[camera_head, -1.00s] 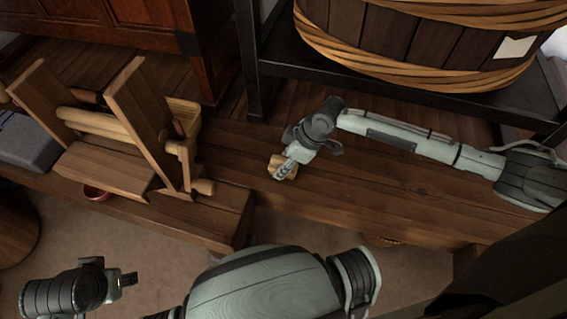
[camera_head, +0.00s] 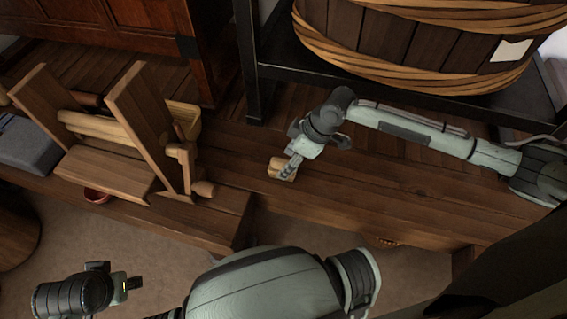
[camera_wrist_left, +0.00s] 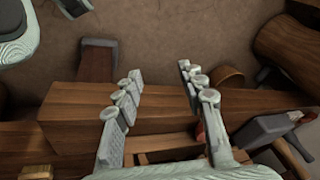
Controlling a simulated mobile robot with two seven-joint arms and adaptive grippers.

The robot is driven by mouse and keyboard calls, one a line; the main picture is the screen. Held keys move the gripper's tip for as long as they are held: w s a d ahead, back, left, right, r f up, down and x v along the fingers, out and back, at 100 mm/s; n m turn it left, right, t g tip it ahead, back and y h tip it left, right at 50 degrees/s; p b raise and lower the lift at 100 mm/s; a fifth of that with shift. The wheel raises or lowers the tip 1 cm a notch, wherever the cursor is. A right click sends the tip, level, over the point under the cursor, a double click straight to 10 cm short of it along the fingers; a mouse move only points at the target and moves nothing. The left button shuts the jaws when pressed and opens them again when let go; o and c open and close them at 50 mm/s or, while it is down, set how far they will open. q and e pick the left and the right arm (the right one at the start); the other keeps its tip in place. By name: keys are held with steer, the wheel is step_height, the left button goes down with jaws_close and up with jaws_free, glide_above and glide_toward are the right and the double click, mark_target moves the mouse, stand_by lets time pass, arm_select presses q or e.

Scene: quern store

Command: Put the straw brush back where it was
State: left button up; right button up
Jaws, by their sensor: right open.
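A small tan block-like thing (camera_head: 281,168), which may be the straw brush, lies on the wooden bench. My right gripper (camera_head: 288,172) is open, its fingers down at this thing and partly covering it; I cannot tell whether they touch it. My left gripper (camera_head: 135,283) is at the lower left, over the floor and away from the bench. In the left wrist view its fingers (camera_wrist_left: 160,92) are spread wide with nothing between them.
A wooden frame with rollers (camera_head: 130,125) stands on the bench (camera_head: 370,205) at the left. A grey box (camera_head: 28,145) is beside it, and a small red bowl (camera_head: 97,196) is below. A large banded tub (camera_head: 400,45) stands behind. The bench's right part is mostly clear.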

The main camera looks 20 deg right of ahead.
arm_select(q)
steer(key=x, duration=0.1)
steer(key=p+x, duration=0.1)
steer(key=shift+d+f, duration=0.2)
steer(key=shift+f, duration=0.2)
arm_select(e)
steer(key=v, duration=0.8)
steer(key=shift+r, duration=0.15)
